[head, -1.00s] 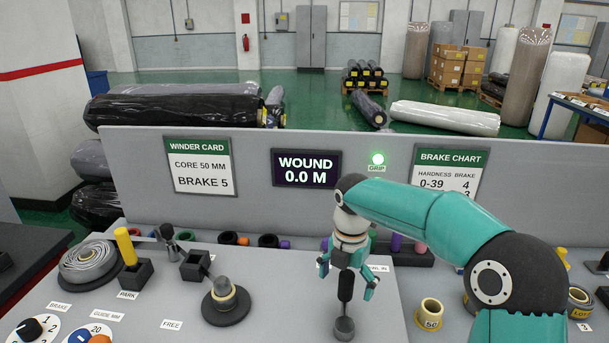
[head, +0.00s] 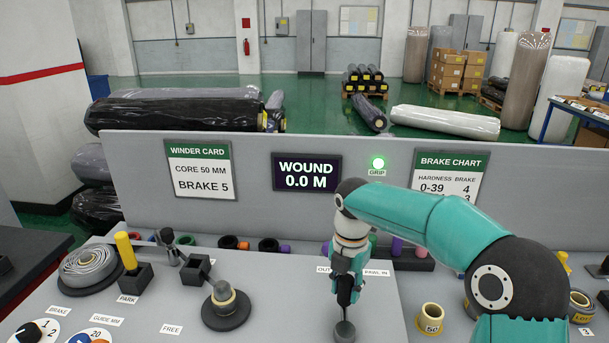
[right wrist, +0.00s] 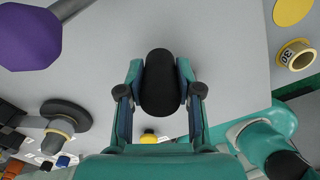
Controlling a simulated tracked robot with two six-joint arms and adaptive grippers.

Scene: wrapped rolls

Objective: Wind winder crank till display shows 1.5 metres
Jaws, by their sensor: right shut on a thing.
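My right gripper (head: 346,288) is upright and shut on the black crank handle (head: 344,298). A round grey hub (head: 344,331) sits below the handle at the bench's lower middle. In the right wrist view the black handle (right wrist: 160,85) stands between the two fingers (right wrist: 160,95). The dark display (head: 306,172) reads WOUND 0.0 M. A green lamp (head: 377,163) labelled GRIP is lit beside it. The winder card (head: 199,169) reads core 50 mm, brake 5. My left gripper is not in view.
A spindle with a tan core (head: 224,300) stands left of the crank. A grey wound roll (head: 88,264) and a yellow-handled lever (head: 128,255) are farther left. The panel rises behind.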

